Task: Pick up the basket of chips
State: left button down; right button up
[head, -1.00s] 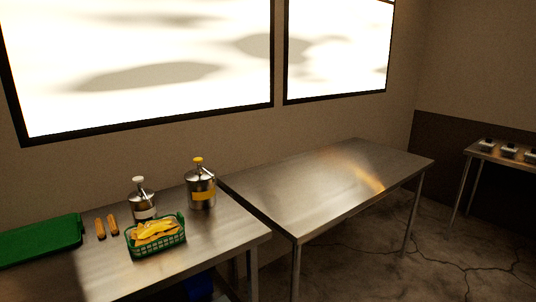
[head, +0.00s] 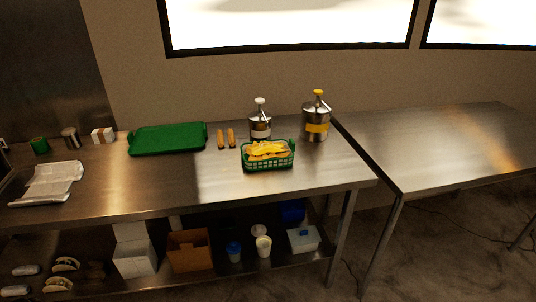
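The basket of chips (head: 268,155) is a green slatted basket filled with yellow chips. It stands upright on the left steel table (head: 215,184), near the table's right part. Neither of my grippers shows in the head view, and nothing touches the basket but the table beneath it.
Behind the basket stand a white-topped dispenser (head: 260,123) and a yellow-topped dispenser (head: 317,118). A green tray (head: 168,139) and two small brown items (head: 226,139) lie to its left. The table's front is clear. The lower shelf holds a cardboard box (head: 189,251) and cups. An empty steel table (head: 440,150) stands right.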

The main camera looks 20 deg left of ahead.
aim_at(267, 154)
jog(key=i+u, duration=0.1)
jog(key=u, duration=0.3)
jog(key=i+l+u, duration=0.1)
jog(key=u, duration=0.3)
jog(key=i+l+u, duration=0.1)
jog(key=u, duration=0.25)
